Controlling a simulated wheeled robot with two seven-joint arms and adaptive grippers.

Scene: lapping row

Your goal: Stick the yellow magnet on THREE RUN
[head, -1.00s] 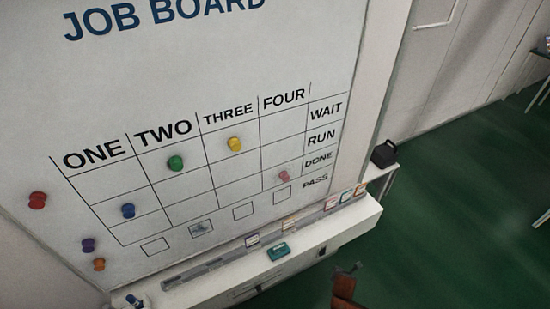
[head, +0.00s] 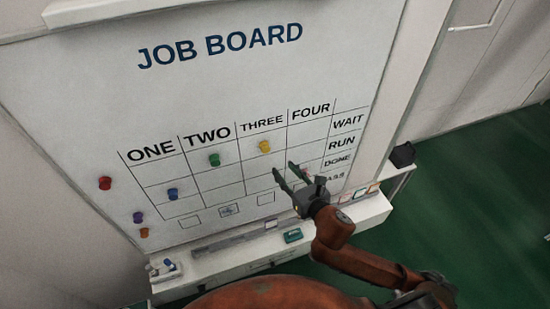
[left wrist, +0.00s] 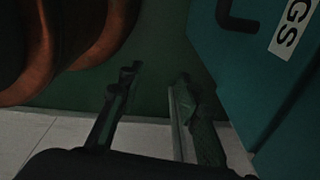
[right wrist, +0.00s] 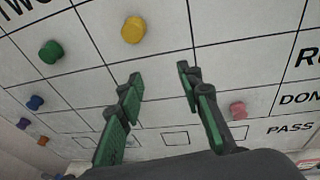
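The yellow magnet (head: 265,146) is on the white job board (head: 220,90), in the THREE column, WAIT row. It also shows in the right wrist view (right wrist: 134,30), beyond and slightly left of the fingers. The THREE RUN cell (head: 260,167) below it looks empty. My right gripper (head: 285,170) is open and empty in front of the board, below and right of the yellow magnet, apart from it. Its fingers are also spread in the right wrist view (right wrist: 158,76). My left gripper (left wrist: 156,76) shows only in its wrist view, open and empty above the floor.
A green magnet (head: 215,160) is in TWO WAIT, a blue one (head: 173,194) in ONE RUN. A pink magnet (right wrist: 238,110) is right of my right fingers. Several magnets sit left of the grid. A ledge (head: 220,262) below holds a teal eraser-like block (head: 292,236). A teal cabinet (left wrist: 240,80) is beside my left gripper.

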